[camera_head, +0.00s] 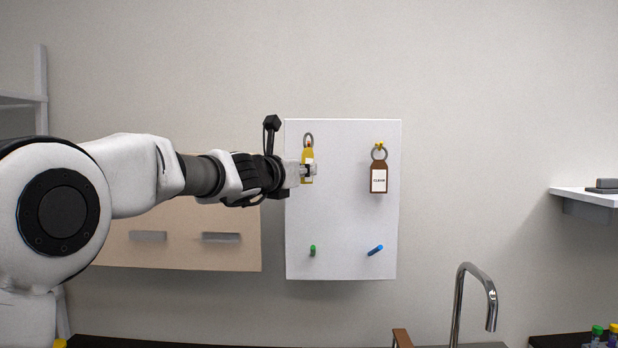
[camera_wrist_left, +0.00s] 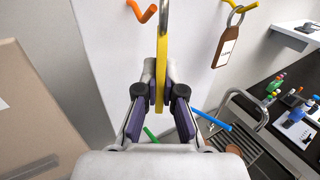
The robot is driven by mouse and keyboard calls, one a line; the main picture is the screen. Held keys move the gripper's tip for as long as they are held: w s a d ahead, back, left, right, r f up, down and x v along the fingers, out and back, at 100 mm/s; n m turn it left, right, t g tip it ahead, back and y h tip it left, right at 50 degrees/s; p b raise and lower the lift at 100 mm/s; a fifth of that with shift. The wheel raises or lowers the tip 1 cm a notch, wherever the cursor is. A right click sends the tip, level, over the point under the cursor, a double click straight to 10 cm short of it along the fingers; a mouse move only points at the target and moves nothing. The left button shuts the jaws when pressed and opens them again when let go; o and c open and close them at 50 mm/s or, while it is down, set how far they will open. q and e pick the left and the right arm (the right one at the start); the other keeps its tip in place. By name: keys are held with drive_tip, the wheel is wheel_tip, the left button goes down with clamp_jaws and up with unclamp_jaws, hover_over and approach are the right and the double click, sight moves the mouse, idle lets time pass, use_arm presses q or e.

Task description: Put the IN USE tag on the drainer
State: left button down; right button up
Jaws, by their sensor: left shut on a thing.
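My left gripper (camera_head: 304,172) is shut on a yellow tag (camera_head: 307,155) in front of the white board. The tag's lettering is not readable. In the left wrist view the tag (camera_wrist_left: 162,65) stands upright and edge-on between the fingers, its metal ring (camera_wrist_left: 166,18) at the top. An orange hook (camera_wrist_left: 141,12) is close to the left of the ring; whether they touch I cannot tell. A metal rack that looks like the drainer (camera_wrist_left: 240,100) is below right in the wrist view. My right gripper is not in view.
The white board (camera_head: 345,225) also bears a brown CLEAN tag (camera_head: 379,180) on a yellow hook (camera_head: 379,145), a green peg (camera_head: 312,250) and a blue peg (camera_head: 375,250). A faucet (camera_head: 460,300) rises below right. Several bottles (camera_wrist_left: 295,115) stand on the dark counter.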

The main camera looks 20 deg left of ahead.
use_arm(q)
drive_tip(key=shift+s+f, duration=0.1)
drive_tip(key=shift+s, duration=0.2)
drive_tip(key=s+b, duration=0.1)
drive_tip(key=s+d+b, duration=0.1)
drive_tip(key=s, duration=0.1)
drive_tip(key=s+b, duration=0.1)
drive_tip(key=s, duration=0.1)
drive_tip(key=shift+d+r, duration=0.25)
drive_tip(key=shift+d, duration=0.05)
drive_tip(key=shift+w+f, duration=0.1)
drive_tip(key=shift+f, duration=0.05)
